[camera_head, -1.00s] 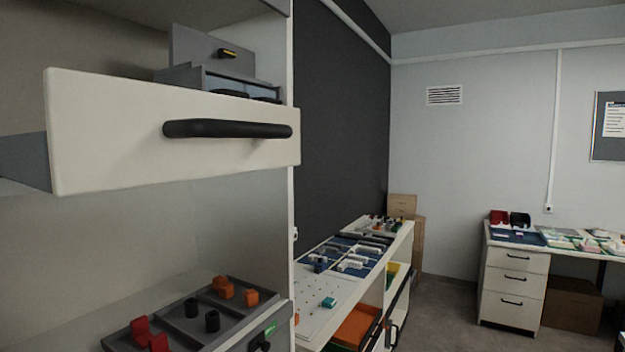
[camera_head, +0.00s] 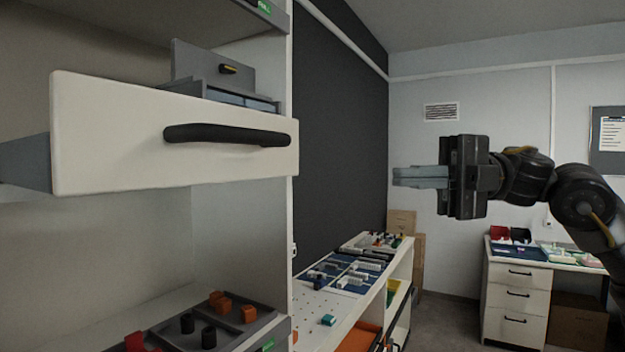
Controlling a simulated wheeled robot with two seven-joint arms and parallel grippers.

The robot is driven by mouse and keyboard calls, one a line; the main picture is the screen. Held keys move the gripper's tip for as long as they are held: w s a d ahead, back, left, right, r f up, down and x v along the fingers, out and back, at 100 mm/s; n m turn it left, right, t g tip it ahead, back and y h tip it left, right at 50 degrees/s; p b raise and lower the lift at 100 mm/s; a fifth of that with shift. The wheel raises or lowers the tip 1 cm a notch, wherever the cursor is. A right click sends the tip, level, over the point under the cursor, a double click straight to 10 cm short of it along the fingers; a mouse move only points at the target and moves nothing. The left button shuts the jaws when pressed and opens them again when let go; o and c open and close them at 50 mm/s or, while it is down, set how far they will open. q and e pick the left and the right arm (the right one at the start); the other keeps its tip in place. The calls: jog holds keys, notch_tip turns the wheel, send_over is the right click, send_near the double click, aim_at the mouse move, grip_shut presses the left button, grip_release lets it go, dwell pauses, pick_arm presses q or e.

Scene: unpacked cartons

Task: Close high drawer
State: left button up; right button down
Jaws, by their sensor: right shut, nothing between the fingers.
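The high drawer (camera_head: 110,140) stands out from a white shelf cabinet on the left, with a white front and a grey side showing at its left. Its black bar handle (camera_head: 226,134) runs across the right part of the front. My right gripper (camera_head: 396,177) is in front of the dark wall and pale wall, right of the drawer and apart from it. Its fingers point left toward the drawer and are shut with nothing between them. My left gripper is not in view.
A grey box (camera_head: 222,75) sits behind the drawer front. Below, a grey tray (camera_head: 262,325) holds red, black and orange pieces. A low white workbench (camera_head: 318,305) and a desk with drawers (camera_head: 513,290) stand beyond. The space between gripper and drawer is clear.

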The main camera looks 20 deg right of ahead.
jog(key=p, duration=0.4)
send_near(270, 175)
jog(key=s+a, duration=0.2)
jog(key=shift+w+a+p, duration=0.95)
jog(key=shift+w+a, duration=0.2)
jog(key=shift+w, duration=0.05)
jog(key=shift+w+a+f, duration=0.15)
jog(key=shift+w+a, duration=0.15)
jog(key=shift+w, duration=0.15)
